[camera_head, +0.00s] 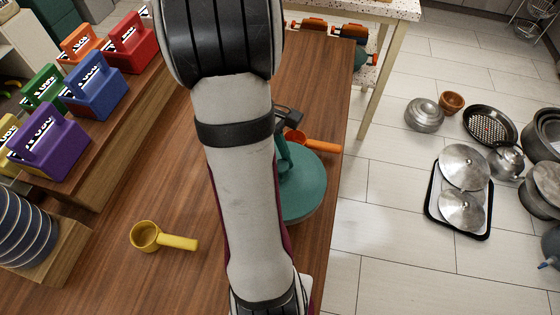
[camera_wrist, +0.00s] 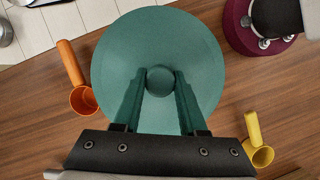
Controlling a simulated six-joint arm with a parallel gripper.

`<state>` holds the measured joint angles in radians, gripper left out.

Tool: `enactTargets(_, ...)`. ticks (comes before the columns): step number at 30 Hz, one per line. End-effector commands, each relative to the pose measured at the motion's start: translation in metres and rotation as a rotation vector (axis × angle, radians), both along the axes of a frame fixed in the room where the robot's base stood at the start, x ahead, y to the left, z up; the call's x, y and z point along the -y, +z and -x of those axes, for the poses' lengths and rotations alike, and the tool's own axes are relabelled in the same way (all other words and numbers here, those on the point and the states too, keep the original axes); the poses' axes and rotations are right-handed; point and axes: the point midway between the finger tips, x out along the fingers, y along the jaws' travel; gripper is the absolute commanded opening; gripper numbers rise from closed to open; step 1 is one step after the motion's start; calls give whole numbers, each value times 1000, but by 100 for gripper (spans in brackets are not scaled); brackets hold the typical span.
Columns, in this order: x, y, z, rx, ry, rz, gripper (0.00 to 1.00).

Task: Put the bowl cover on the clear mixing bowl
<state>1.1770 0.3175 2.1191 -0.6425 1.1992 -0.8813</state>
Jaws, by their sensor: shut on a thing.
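The bowl cover, a round teal disc with a small centre knob, shows in the head view (camera_head: 305,185), partly hidden behind my arm. It fills the middle of the wrist view (camera_wrist: 200,50). My gripper (camera_wrist: 160,80) is shut on the cover's knob, one finger on each side. The gripper is mostly hidden by my arm in the head view. I cannot make out the clear mixing bowl in either view, and I cannot tell what lies under the cover.
An orange measuring cup (camera_head: 310,141) lies beside the cover. A yellow cup (camera_head: 146,236) lies on the wooden table (camera_head: 95,270). Coloured caddies (camera_head: 95,85) and stacked blue plates (camera_head: 25,232) stand at left. Metal cookware (camera_head: 464,167) is on the floor at right.

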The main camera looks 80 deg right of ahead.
Motion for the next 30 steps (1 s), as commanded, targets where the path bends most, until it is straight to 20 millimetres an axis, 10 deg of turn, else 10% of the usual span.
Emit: enactTargets(30,0,-19,0,0,0,1,0)
